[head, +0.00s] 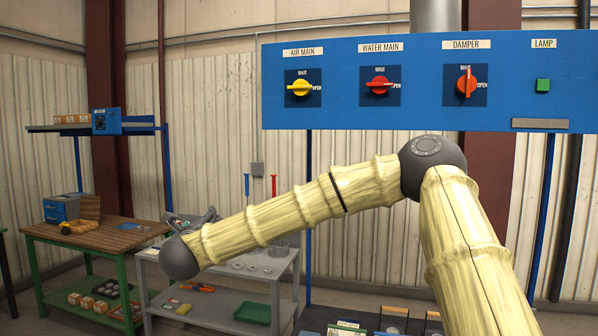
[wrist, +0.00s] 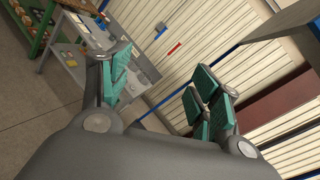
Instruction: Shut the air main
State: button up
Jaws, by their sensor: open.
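The air main switch (head: 300,88) is a yellow rotary knob on a dark square plate at the left of the blue panel. Its handle lies horizontal, toward the OPEN mark on the right; SHUT is marked above. In the head view my gripper (head: 196,218) is low and left of the panel, well apart from the switch and partly hidden behind my wrist. The wrist view shows my gripper (wrist: 160,87) open, with green pads apart and nothing between them. The switch is not recognisable in the wrist view.
On the blue panel (head: 420,118), the red water main knob (head: 379,85) lies horizontal and the red damper knob (head: 467,84) stands vertical, at SHUT. A green lamp (head: 543,85) is at right. A grey cart (head: 215,312) and a wooden-topped bench (head: 100,237) stand at lower left.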

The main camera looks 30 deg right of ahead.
jog(key=s+d+r+m+g+h, duration=0.1)
jog(key=s+d+r+m, duration=0.2)
jog(key=r, duration=0.5)
jog(key=d+r+m+h+p, duration=0.1)
jog(key=d+r+m+h, duration=0.1)
jog(key=d+r+m, duration=0.4)
jog(key=s+d+r+m+g+h, duration=0.1)
jog(key=s+r+m, duration=0.1)
jog(key=r, duration=0.7)
jog(key=m+g+h+p, duration=0.2)
jog(key=m+g, duration=0.1)
jog(key=m, duration=0.6)
send_near(300, 87)
jog(key=p+x, duration=0.4)
jog(key=x, duration=0.4)
jog(key=shift+w+r, duration=0.1)
jog(key=shift+r, duration=0.05)
jog(key=shift+p+x, duration=0.75)
jog(key=shift+x, duration=0.45)
jog(key=shift+c, duration=0.5)
